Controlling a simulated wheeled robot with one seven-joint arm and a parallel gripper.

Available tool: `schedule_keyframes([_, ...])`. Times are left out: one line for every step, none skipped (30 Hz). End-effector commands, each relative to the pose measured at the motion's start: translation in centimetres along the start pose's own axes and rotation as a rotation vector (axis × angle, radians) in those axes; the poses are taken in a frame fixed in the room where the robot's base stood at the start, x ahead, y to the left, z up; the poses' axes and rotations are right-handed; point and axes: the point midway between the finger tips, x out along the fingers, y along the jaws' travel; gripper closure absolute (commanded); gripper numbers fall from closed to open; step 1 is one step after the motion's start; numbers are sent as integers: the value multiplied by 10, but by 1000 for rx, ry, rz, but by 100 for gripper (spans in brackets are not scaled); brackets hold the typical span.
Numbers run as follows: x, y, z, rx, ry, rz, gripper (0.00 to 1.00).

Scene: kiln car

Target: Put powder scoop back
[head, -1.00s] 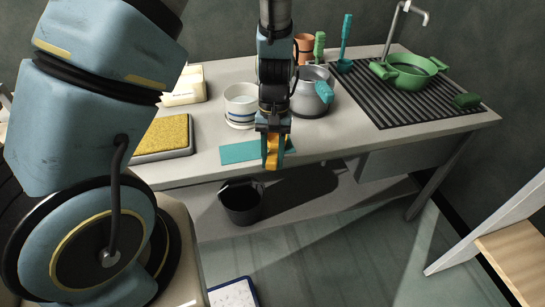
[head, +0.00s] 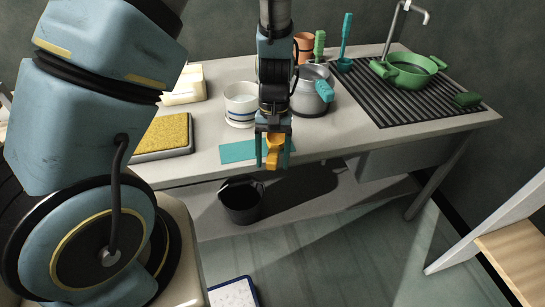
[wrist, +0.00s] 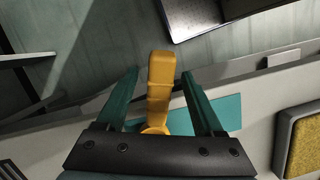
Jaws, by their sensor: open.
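The powder scoop (head: 273,152) is yellow-orange. It is at the teal mat (head: 238,151) on the table's front part, and its handle points toward the front edge. My gripper (head: 273,160) is over the mat, pointing down, its two teal fingers open on either side of the scoop. In the wrist view the scoop's handle (wrist: 160,88) lies between the fingers, with a gap on each side. The scoop's bowl end is mostly hidden by my gripper. I cannot tell how fully the scoop rests on the mat.
A white cup with blue bands (head: 240,103) and a grey pot (head: 311,92) with a teal handle stand behind. A yellow sponge-like pad (head: 164,134) lies left. A green pan (head: 408,72) sits on the dark ribbed rack (head: 400,100) at right. A black bucket (head: 241,203) is below.

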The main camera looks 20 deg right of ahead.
Motion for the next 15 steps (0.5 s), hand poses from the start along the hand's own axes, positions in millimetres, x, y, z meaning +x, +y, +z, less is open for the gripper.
schedule_keyframes([0, 0, 0, 0, 0, 0, 31])
schedule_keyframes([0, 0, 0, 0, 0, 0, 31])
schedule_keyframes([0, 0, 0, 0, 0, 0, 31])
schedule_keyframes([0, 0, 0, 0, 0, 0, 31])
schedule_keyframes([0, 0, 0, 0, 0, 0, 31])
schedule_keyframes([0, 0, 0, 0, 0, 0, 31])
schedule_keyframes([0, 0, 0, 0, 0, 0, 31])
schedule_keyframes([0, 0, 0, 0, 0, 0, 31])
schedule_keyframes([0, 0, 0, 0, 0, 0, 31])
schedule_keyframes([0, 0, 0, 0, 0, 0, 31])
schedule_keyframes([0, 0, 0, 0, 0, 0, 31])
schedule_keyframes([-1, 0, 0, 0, 0, 0, 31])
schedule_keyframes([-1, 0, 0, 0, 0, 0, 31])
schedule_keyframes([-2, 0, 0, 0, 0, 0, 31])
schedule_keyframes([-3, 0, 0, 0, 0, 0, 31])
